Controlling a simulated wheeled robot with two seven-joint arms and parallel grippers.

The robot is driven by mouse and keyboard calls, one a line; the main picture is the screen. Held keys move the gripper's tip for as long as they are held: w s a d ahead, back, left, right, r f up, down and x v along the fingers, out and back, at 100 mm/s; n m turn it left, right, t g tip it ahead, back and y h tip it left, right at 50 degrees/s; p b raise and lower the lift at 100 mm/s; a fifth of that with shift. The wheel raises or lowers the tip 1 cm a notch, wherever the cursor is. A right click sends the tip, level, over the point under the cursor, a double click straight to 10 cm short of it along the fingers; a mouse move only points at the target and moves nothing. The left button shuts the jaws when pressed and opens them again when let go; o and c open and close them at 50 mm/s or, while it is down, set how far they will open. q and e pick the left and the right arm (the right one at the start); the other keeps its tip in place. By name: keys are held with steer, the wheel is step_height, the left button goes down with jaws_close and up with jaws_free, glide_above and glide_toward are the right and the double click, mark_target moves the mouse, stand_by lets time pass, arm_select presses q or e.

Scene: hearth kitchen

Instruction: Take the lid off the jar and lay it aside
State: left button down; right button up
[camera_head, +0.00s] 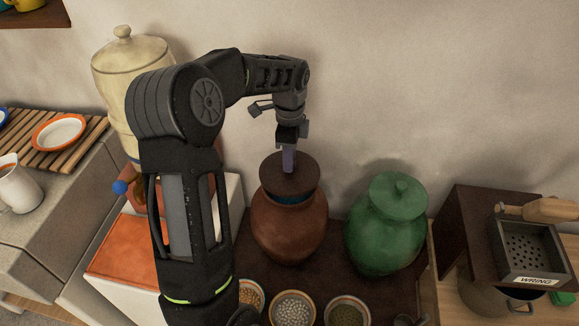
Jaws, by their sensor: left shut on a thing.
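A brown round-bellied jar (289,228) stands upright on a dark surface in the middle of the view. Its dark brown lid (284,184) is over the mouth. A strip of blue shows below the lid's front edge, so the lid looks a little raised off the rim. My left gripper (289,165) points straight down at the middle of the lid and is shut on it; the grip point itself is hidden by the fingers. My right gripper is not in view.
A lidded green jar (386,229) stands close on the right. Several small bowls, one with pale contents (292,309), sit in front. A cream lidded urn (126,58) stands behind my arm. A dark box labelled WRING (528,254) is at far right.

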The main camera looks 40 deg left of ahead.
arm_select(q)
step_height(320, 180, up, 6)
steer(key=shift+r, duration=0.25)
stand_by(0.8)
